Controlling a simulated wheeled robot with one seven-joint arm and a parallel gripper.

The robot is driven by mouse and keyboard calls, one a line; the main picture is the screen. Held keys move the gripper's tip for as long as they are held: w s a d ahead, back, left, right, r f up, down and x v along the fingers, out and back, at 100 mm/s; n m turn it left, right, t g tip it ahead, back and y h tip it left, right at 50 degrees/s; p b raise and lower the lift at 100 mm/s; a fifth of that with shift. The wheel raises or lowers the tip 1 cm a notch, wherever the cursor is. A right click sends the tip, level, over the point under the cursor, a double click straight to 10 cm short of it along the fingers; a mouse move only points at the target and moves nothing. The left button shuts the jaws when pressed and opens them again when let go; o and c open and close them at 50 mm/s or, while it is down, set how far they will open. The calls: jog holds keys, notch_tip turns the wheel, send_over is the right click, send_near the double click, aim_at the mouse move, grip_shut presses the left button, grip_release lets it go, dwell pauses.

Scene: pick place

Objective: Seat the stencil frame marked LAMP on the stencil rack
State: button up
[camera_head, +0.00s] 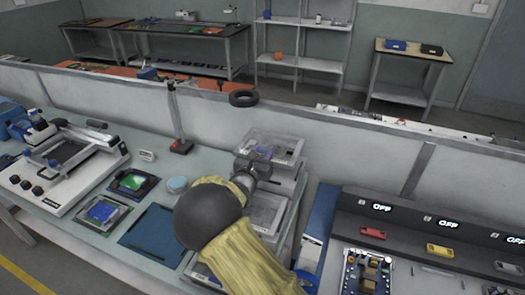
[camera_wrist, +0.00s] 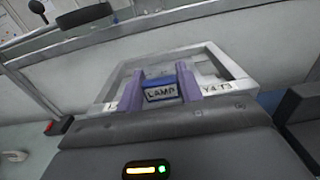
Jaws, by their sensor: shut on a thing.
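In the wrist view the two purple fingers of my gripper (camera_wrist: 160,92) are shut on the blue tab of the stencil frame marked LAMP (camera_wrist: 160,92). The frame's grey rim and pale sheet extend beyond the fingers. In the head view my gripper (camera_head: 248,172) is at the near edge of the top frame (camera_head: 284,150), above the stencil rack (camera_head: 284,185), which stands at the bench's right end. My arm hides much of the rack's front. I cannot tell whether the held frame touches the rack.
A stencil printer (camera_head: 62,165) stands at the bench's left. A post with a red base (camera_head: 181,146) stands behind. A low wall (camera_head: 330,135) runs behind the rack.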

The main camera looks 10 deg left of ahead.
jog(key=shift+f+b, duration=1.45)
jog(key=shift+f, duration=1.05)
jog(key=shift+s+f+b, duration=0.1)
jog(key=shift+f+b, duration=0.6)
jog(key=shift+f, duration=0.05)
jog(key=o, duration=1.2)
jog(key=c, duration=0.3)
jog(key=shift+c, duration=0.2)
jog(key=shift+r+p, duration=2.05)
jog(key=shift+r, duration=1.45)
